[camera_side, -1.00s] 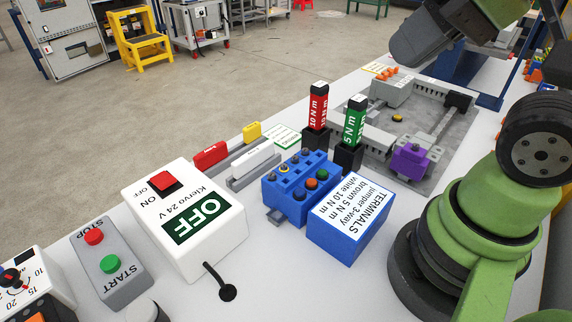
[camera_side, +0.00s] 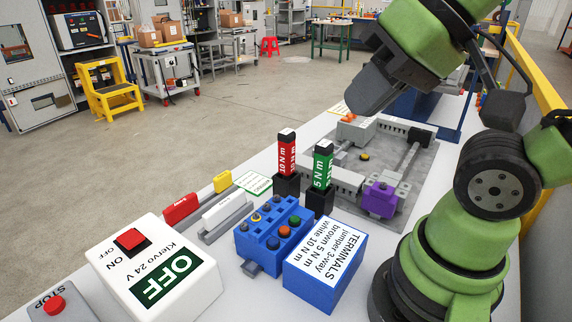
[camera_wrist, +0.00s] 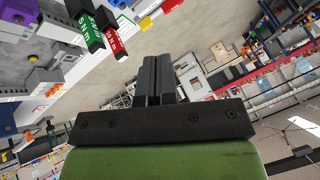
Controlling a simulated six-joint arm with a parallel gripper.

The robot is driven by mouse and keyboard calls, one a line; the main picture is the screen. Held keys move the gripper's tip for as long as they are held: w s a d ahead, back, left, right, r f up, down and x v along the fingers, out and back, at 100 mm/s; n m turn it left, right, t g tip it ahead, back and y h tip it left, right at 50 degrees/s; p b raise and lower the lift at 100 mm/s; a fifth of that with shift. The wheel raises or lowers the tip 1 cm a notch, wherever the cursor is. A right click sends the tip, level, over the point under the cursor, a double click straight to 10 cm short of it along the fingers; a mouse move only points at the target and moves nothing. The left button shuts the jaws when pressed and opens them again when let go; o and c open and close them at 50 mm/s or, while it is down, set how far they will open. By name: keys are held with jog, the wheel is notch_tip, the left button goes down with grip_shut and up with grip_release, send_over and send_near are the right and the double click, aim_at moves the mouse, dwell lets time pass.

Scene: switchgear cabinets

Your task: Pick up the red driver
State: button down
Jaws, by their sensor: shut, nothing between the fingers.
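The red driver (camera_side: 287,153), marked 10 N m, stands upright in a black holder (camera_side: 286,185) on the white table. The green driver (camera_side: 322,165), marked 5 N m, stands upright in its own black holder just to the right. In the wrist view the red driver (camera_wrist: 108,32) and green driver (camera_wrist: 88,27) show at the upper left. My gripper (camera_side: 358,106) is above and to the right of the red driver, apart from it. In the wrist view my gripper's fingers (camera_wrist: 156,62) are together with nothing between them.
A blue terminal block (camera_side: 270,235) and a TERMINALS box (camera_side: 326,262) stand in front of the drivers. A grey fixture plate with a purple part (camera_side: 379,199) lies to the right. The white OFF box (camera_side: 158,268) is front left, near red, white and yellow pieces.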

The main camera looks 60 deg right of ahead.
jog(key=c, duration=0.7)
grip_release()
jog(key=shift+w, duration=0.1)
jog(key=n+g+h, duration=0.2)
jog(key=n+g, duration=0.2)
jog(key=g, duration=0.3)
send_over(286, 133)
jog(key=f, duration=0.7)
jog(key=shift+a+f, duration=0.4)
jog(key=f, duration=0.3)
jog(key=d+f, duration=0.1)
jog(key=f, duration=0.1)
jog(key=shift+w+f, duration=0.15)
jog(key=shift+w, duration=0.1)
jog(key=shift+s+a+f, duration=0.1)
jog(key=shift+s+f, duration=0.05)
jog(key=shift+f, duration=1.4)
jog(key=shift+s+a+f, duration=0.1)
jog(key=shift+f, duration=1.4)
